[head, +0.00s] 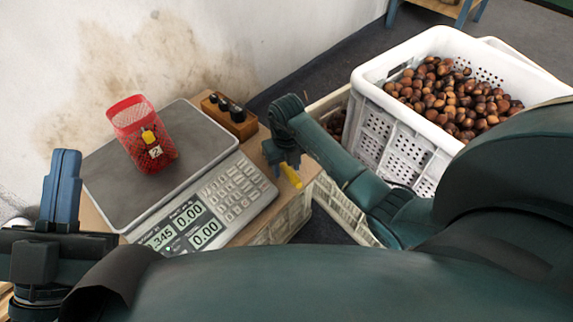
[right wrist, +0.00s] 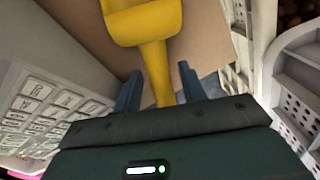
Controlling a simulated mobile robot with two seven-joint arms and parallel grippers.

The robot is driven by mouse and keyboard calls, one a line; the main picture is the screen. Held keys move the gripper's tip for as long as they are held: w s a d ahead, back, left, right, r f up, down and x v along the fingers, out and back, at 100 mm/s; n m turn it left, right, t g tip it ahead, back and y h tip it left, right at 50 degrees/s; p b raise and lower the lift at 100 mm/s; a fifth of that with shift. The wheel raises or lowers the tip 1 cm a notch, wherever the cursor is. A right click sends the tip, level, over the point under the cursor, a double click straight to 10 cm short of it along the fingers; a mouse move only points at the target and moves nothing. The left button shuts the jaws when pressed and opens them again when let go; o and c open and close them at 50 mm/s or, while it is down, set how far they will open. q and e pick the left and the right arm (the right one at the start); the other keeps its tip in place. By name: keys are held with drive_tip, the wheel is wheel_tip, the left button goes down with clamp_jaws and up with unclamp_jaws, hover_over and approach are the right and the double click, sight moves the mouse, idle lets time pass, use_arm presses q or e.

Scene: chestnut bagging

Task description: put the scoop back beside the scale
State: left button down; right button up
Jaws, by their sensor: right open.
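The yellow scoop (right wrist: 146,24) lies over the brown tabletop in the right wrist view, its handle running between my right gripper's fingers (right wrist: 158,92). Those fingers stand apart on both sides of the handle. In the head view my right gripper (head: 283,161) is at the table's right edge, beside the scale, and hides most of the scoop; only a yellow piece (head: 291,176) shows. The scale (head: 105,190) has a grey plate and a lit display, and its keypad also shows in the right wrist view (right wrist: 40,108). My left gripper (head: 61,188) is at the far left, away from the scoop.
A red mesh bag (head: 133,120) with a yellow tag stands on the scale plate. A wooden block with dark knobs (head: 229,115) is behind the scale. A white crate (head: 398,118) of chestnuts stands at the right. The wall closes off the back left.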

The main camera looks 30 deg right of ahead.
drive_tip(key=shift+r, duration=0.2)
use_arm(q)
drive_tip(key=shift+s+d+f+n+g+y+p, duration=0.1)
drive_tip(key=shift+s+f+n+g+y+p, duration=0.15)
drive_tip(key=shift+f+n+y+p, duration=0.45)
drive_tip(key=shift+s+f+n+g+y+p, duration=0.1)
drive_tip(key=shift+f+n+g+y+p, duration=0.3)
drive_tip(key=shift+f+y+p, duration=0.6)
drive_tip(key=shift+s+d+f+n+g+y+p, duration=0.15)
drive_tip(key=shift+f+n+y+p, duration=0.25)
drive_tip(key=shift+f+n+p, duration=0.45)
use_arm(e)
wheel_tip(320, 180, up, 12)
use_arm(q)
drive_tip(key=shift+a+r+m+p, duration=0.1)
drive_tip(key=shift+r+m+p, duration=0.15)
drive_tip(key=shift+p, duration=0.05)
